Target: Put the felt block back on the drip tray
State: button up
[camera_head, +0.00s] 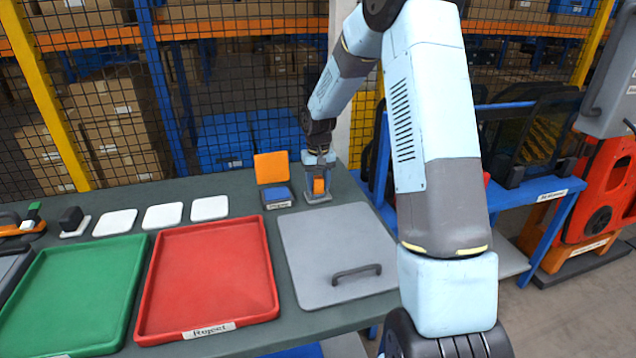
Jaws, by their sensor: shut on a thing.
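My gripper (318,182) points down at the back of the bench, shut on a small orange block (319,187), which seems to be the felt block. The jaws and wrist hide part of it. A small grey tray or plate (319,199) lies directly below and seems to be the drip tray. The block is over this tray, low and close to it; I cannot tell whether it touches.
Just left stands an open box with a blue pad (277,194) and a raised orange lid (271,167). In front lie a grey handled panel (335,235), a red tray (208,275) and a green tray (80,295). White tiles (162,216) and a dark block (71,218) stand left.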

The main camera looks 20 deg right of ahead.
aim_at(318, 178)
jog(key=o, duration=1.2)
notch_tip(318, 178, up, 11)
jog(key=shift+f, duration=0.1)
jog(key=s+r+t, duration=0.3)
jog(key=s+r, duration=1.2)
jog(key=s, duration=0.3)
jog(key=s+r+t, duration=0.1)
jog(key=s+t, duration=0.1)
jog(key=s, duration=1.7)
jog(key=shift+s+r+t, duration=0.15)
jog(key=shift+s+t, duration=0.15)
jog(key=shift+s, duration=0.05)
